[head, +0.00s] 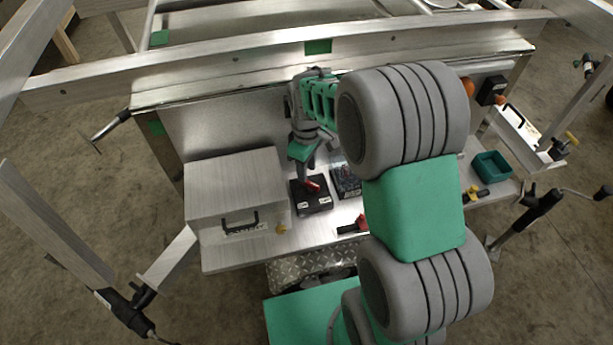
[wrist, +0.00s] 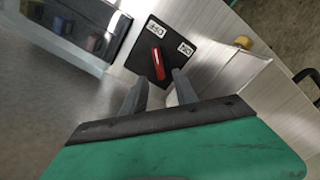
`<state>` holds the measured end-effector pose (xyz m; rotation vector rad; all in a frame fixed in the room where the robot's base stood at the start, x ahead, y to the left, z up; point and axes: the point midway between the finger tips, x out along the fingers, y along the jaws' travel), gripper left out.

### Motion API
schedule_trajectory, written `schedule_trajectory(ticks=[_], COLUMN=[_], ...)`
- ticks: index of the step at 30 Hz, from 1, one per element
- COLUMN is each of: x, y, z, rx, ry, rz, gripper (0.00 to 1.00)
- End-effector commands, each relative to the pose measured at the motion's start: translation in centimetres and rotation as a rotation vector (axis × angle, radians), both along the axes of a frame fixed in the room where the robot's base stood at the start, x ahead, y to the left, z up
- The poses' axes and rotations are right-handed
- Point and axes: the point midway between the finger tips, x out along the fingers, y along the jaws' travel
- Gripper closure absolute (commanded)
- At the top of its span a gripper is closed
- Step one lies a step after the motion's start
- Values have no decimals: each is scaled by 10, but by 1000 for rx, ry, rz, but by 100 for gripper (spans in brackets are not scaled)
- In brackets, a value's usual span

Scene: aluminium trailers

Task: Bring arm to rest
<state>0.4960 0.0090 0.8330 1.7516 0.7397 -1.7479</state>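My gripper (wrist: 157,92) points down at a black switch box (wrist: 165,35) with a red handle (wrist: 157,61) and ON and OFF labels. In the wrist view the two grey fingers stand apart with nothing between them. In the head view my gripper (head: 305,160) is above the switch box (head: 312,200), and my green and grey arm reaches in from the right and hides part of the bench.
A metal case (head: 235,190) stands left of the switch box. A black box with a clear window (head: 346,182) sits just right of it. A green bin (head: 491,166) is farther right. Aluminium beams (head: 290,48) cross above the bench.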

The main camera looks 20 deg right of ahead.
Motion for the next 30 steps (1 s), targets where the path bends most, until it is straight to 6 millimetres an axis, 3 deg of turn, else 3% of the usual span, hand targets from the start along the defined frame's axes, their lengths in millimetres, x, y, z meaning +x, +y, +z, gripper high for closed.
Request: schedule_trajectory(ticks=[3, 7, 20, 25, 26, 30], x=[0, 0, -1, 1, -2, -60], y=[0, 0, 0, 0, 0, -1], z=[21, 33, 34, 34, 31, -2], rx=[0, 0, 0, 1, 1, -32], ry=[-3, 0, 1, -3, 1, 111], rz=[0, 1, 1, -221, -280, -542], gripper=[65, 65, 65, 65, 65, 65])
